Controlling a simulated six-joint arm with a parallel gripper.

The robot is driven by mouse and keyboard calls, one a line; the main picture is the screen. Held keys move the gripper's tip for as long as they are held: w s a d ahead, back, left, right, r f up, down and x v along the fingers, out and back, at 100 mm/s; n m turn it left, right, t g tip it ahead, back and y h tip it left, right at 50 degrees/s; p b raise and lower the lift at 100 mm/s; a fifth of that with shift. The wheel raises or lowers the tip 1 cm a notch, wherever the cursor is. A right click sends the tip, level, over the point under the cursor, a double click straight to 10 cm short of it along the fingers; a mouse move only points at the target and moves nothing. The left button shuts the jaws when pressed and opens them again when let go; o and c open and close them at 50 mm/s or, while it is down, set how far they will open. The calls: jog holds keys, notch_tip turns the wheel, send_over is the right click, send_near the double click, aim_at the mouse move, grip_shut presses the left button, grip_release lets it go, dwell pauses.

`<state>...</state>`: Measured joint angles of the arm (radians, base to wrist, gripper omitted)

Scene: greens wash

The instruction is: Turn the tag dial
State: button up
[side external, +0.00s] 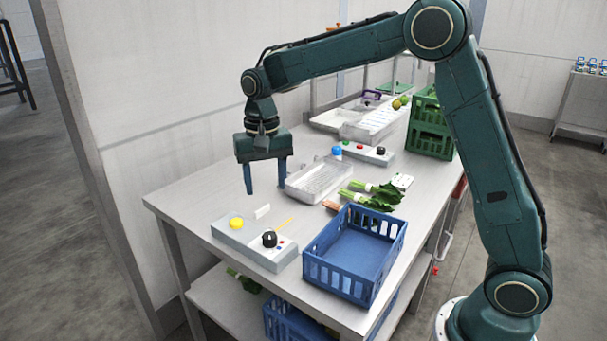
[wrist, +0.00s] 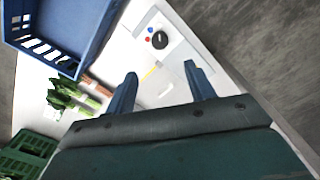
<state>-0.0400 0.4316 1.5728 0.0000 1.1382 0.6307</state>
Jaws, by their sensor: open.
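A grey control box (side external: 231,236) sits at the near left of the table. It carries a black dial (side external: 269,239) with a pale mark, small red and blue buttons beside it, and a yellow button (side external: 236,223). The dial also shows in the wrist view (wrist: 160,40), beyond my fingertips. A second box farther back has another black knob (side external: 380,150); I cannot tell from any label which is the tag dial. My gripper (side external: 266,188) is open and empty, pointing down above the table, behind the near box and apart from it. Its two fingers show in the wrist view (wrist: 160,72).
A blue crate (side external: 346,277) stands right of the near box. Leafy greens (side external: 372,200), a metal tray (side external: 320,180) and green crates (side external: 430,143) lie farther back. A white block (side external: 262,211) and a thin yellow stick (side external: 284,226) are near the dial.

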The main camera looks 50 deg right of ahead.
aim_at(269, 235)
jog(key=shift+f, duration=0.15)
notch_tip(269, 235, down, 14)
jog(key=shift+r, duration=0.25)
dwell(0.5)
jog(key=c, duration=1)
